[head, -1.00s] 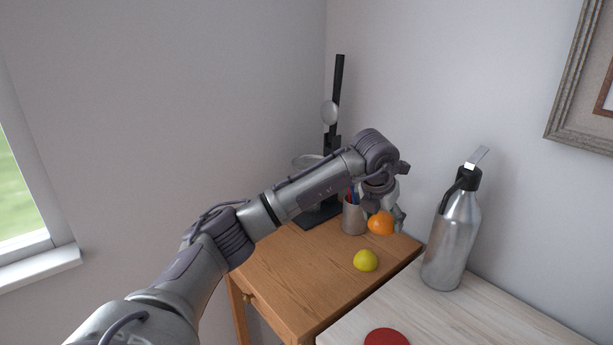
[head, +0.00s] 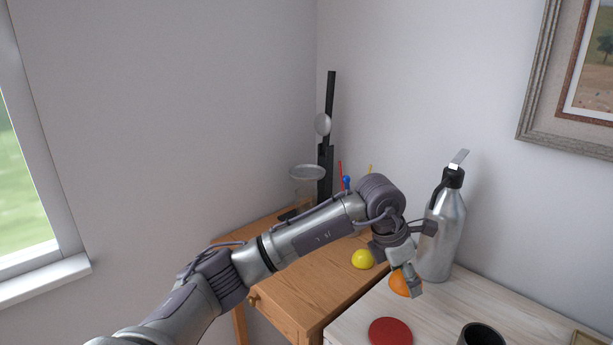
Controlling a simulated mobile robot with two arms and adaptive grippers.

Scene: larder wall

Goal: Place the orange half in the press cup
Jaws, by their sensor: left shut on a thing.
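The press's lower part is partly hidden behind my left arm. My right gripper is not in view.
A yellow lemon-like fruit (head: 362,259) lies on the wooden table (head: 290,297). A steel bottle (head: 442,235), a red disc (head: 390,332) and a dark cup (head: 481,336) stand on the pale table (head: 440,310). Pens show behind my arm.

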